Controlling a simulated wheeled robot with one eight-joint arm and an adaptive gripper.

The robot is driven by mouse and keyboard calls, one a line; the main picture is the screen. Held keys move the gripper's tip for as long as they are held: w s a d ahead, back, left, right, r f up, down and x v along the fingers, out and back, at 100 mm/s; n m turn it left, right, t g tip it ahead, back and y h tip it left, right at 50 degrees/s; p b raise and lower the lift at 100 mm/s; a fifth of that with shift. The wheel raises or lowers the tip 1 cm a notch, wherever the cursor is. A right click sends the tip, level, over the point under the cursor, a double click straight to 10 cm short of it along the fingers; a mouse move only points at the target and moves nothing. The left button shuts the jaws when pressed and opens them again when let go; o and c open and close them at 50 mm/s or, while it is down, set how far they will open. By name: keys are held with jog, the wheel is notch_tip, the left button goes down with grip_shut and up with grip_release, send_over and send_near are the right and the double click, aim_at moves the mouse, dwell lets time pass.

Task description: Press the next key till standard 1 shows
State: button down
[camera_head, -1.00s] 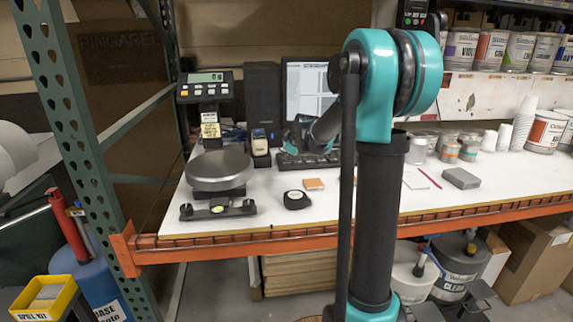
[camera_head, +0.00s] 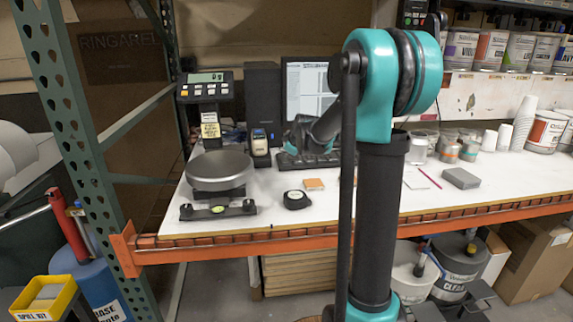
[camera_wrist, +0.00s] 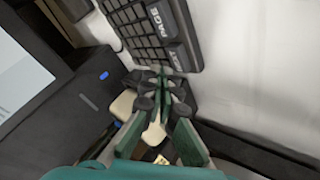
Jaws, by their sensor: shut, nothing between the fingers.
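The black keyboard (camera_wrist: 143,28) lies at the top of the wrist view. In the head view my arm hides most of the keyboard (camera_head: 284,162). The monitor (camera_head: 306,88) is lit with rows of text too small to read; part of a screen (camera_wrist: 20,80) also shows in the wrist view.
A scale (camera_head: 219,170) with a display stands left of the keyboard, with a handheld instrument (camera_head: 260,142) between them. A black tape measure (camera_head: 296,199) and an orange block (camera_head: 314,184) lie in front. Cups and cans stand to the right.

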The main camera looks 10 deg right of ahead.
aim_at(287, 164)
jog(key=shift+f, duration=0.4)
jog(key=shift+f, duration=0.35)
dwell(0.7)
jog(key=shift+r, duration=0.8)
jog(key=shift+r, duration=2.5)
